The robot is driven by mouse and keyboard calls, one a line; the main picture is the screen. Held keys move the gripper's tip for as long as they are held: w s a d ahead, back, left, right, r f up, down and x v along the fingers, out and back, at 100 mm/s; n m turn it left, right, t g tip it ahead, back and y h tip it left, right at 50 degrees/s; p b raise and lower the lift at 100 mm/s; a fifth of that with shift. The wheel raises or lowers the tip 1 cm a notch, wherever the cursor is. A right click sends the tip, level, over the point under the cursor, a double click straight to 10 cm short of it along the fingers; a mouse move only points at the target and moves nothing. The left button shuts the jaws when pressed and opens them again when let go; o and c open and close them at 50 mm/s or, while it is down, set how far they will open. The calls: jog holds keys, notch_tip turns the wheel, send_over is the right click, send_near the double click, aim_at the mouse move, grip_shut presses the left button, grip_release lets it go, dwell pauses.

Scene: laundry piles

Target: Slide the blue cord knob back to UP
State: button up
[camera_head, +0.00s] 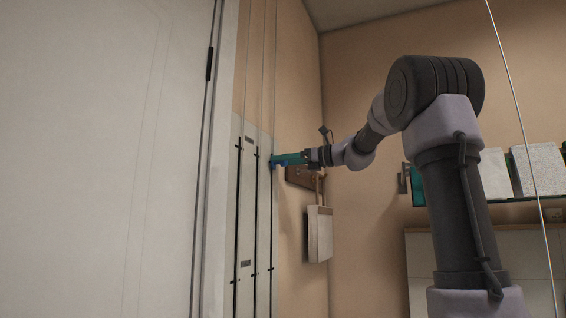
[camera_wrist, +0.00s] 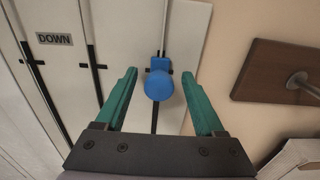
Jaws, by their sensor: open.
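The blue cord knob (camera_wrist: 159,85) sits on the rightmost dark slot of a pale panel (camera_head: 247,200). In the head view the knob (camera_head: 274,161) shows small, in the upper part of that slot. My gripper (camera_wrist: 159,74) is open, with one green finger on each side of the knob and a visible gap on both sides. In the head view my gripper (camera_head: 288,160) reaches left to the panel. A DOWN label (camera_wrist: 54,39) shows left of the knob in the wrist view. The panel labels are too small to read in the head view.
A wooden board (camera_wrist: 283,75) with a metal peg is on the wall right of the panel. A white box (camera_head: 319,235) hangs below it. A large white door-like surface (camera_head: 90,150) fills the left. A shelf with pale boxes (camera_head: 537,168) is at the right.

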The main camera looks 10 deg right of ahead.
jog(key=shift+w+a, duration=0.2)
jog(key=shift+a, duration=0.05)
grip_shut()
dwell(1.4)
